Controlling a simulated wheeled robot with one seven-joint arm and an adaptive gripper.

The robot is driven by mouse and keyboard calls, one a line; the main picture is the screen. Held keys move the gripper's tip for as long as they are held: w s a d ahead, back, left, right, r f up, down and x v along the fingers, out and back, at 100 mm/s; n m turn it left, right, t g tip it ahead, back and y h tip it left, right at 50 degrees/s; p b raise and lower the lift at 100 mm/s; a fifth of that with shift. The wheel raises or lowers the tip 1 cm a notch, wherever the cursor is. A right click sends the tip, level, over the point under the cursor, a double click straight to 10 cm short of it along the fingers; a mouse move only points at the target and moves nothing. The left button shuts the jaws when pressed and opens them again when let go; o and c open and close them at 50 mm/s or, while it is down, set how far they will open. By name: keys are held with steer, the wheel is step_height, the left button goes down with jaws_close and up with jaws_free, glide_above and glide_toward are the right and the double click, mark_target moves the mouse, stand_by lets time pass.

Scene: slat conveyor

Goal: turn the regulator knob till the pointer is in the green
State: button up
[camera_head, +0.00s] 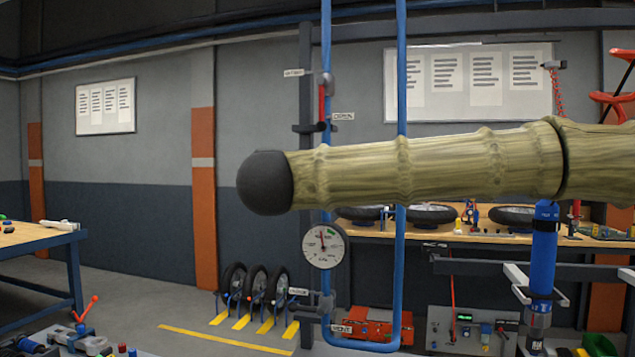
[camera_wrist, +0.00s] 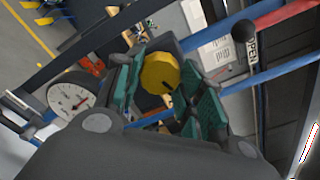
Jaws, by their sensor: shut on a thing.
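The yellow regulator knob (camera_wrist: 160,72) is in the middle of the wrist view, with a dark mark on its face. My gripper (camera_wrist: 168,88) has its teal-padded fingers on either side of the knob and is shut on it. The pressure gauge (camera_head: 323,246) hangs on the pipe in the head view. Its pointer stands roughly upright, and a small green patch shows at the dial's upper right; the pointer looks left of it. The gauge also shows at left in the wrist view (camera_wrist: 72,98), tilted. In the head view my arm hides the knob and gripper.
Blue pipes (camera_head: 402,80) run vertically beside the gauge. A workbench (camera_head: 500,237) stands behind.

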steer(key=shift+f, duration=0.1)
steer(key=o, duration=1)
steer(key=shift+s, duration=0.1)
steer(key=v, duration=1.1)
steer(key=shift+s+a, duration=0.15)
steer(key=shift+s, duration=0.25)
